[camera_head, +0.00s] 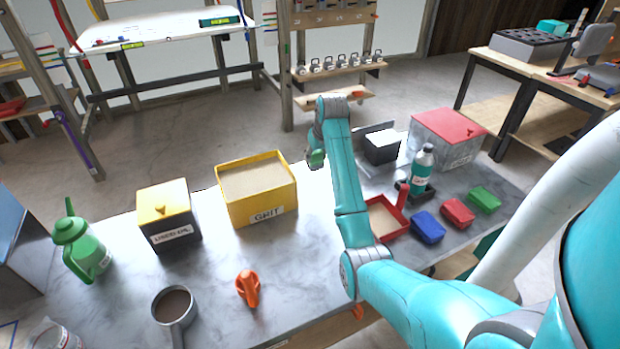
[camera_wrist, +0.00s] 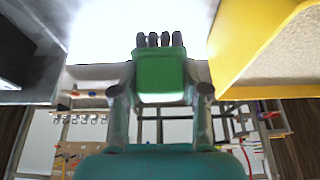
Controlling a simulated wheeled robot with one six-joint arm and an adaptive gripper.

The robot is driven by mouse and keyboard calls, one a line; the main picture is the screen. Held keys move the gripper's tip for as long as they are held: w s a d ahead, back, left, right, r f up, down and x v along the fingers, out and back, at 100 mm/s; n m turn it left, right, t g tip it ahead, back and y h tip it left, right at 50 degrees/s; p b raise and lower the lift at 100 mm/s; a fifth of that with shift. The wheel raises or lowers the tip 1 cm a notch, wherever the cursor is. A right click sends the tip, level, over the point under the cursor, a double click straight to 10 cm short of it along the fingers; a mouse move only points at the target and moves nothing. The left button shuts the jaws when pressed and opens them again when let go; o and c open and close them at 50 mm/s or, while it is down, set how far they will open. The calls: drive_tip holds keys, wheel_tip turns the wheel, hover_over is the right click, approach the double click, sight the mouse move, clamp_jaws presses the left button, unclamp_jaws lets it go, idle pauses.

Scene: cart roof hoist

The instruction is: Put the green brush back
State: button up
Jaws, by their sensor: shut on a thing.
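My gripper (camera_wrist: 160,100) is shut on a green brush (camera_wrist: 162,78), with a finger on each side of it. Several dark bristle tufts stick out from the brush's far end in the wrist view. In the head view the brush (camera_head: 316,158) shows as a small green piece at the end of my arm, between the yellow grit box and the dark-and-white box. It appears to be held above the table (camera_head: 300,262); the exact height is hard to tell.
The yellow grit box (camera_head: 262,216) stands close left of my gripper. A dark box with a white top (camera_head: 381,147) and a red tray (camera_head: 401,225) are right of my arm. Blue (camera_head: 428,228), red (camera_head: 457,213) and green (camera_head: 484,199) blocks line the right edge. An orange object (camera_head: 248,288) lies front.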

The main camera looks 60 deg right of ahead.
wheel_tip(320, 180, down, 9)
drive_tip(key=shift+r, duration=0.2)
drive_tip(key=shift+f, duration=0.1)
drive_tip(key=o, duration=1.1)
drive_tip(key=shift+o, duration=0.2)
drive_tip(key=v, duration=1.2)
drive_tip(key=shift+s, duration=0.1)
